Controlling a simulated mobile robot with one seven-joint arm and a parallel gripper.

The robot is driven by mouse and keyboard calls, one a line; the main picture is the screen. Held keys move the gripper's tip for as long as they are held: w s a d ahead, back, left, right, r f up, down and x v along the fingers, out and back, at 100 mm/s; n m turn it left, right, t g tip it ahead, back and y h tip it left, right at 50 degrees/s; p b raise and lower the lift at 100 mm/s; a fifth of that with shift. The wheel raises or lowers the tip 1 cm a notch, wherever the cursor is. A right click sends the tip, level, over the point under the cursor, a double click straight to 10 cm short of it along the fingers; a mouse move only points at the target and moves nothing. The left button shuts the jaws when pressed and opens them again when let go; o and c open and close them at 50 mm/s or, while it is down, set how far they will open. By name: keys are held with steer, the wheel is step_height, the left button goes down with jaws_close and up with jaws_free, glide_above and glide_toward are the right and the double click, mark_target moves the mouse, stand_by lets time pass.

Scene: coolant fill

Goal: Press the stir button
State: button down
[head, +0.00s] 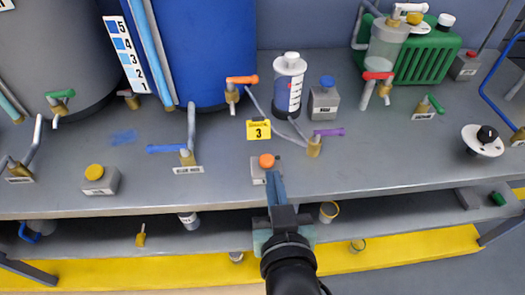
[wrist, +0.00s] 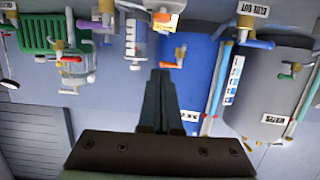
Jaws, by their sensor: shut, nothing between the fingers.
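A small grey box with an orange-red button (head: 266,160) stands near the front of the grey bench, below a yellow tag marked 3. Its label is too small to read, so I cannot tell whether it is the stir button. My gripper (head: 272,176) is shut and empty, with its fingertips right at this box. I cannot tell whether they touch it. In the wrist view my shut fingers (wrist: 160,75) point up the picture, and I cannot make out the button there. Other button boxes have a yellow (head: 94,171) and a blue (head: 327,81) top.
An orange-handled valve (head: 241,82), a purple-handled valve (head: 327,132) and a white-capped clear cylinder (head: 290,85) stand behind the box. A blue tank (head: 205,50) is at the back. A lower shelf with cups (head: 328,211) lies under the bench's front edge.

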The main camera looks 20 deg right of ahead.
stand_by(0.4)
glide_above(268, 163)
steer(key=s, duration=0.2)
step_height(268, 163, down, 2)
steer(key=f, duration=0.2)
steer(key=f+b, duration=0.1)
steer(key=shift+w+a+f, duration=0.25)
steer(key=shift+w+f, duration=0.1)
steer(key=shift+f, duration=0.45)
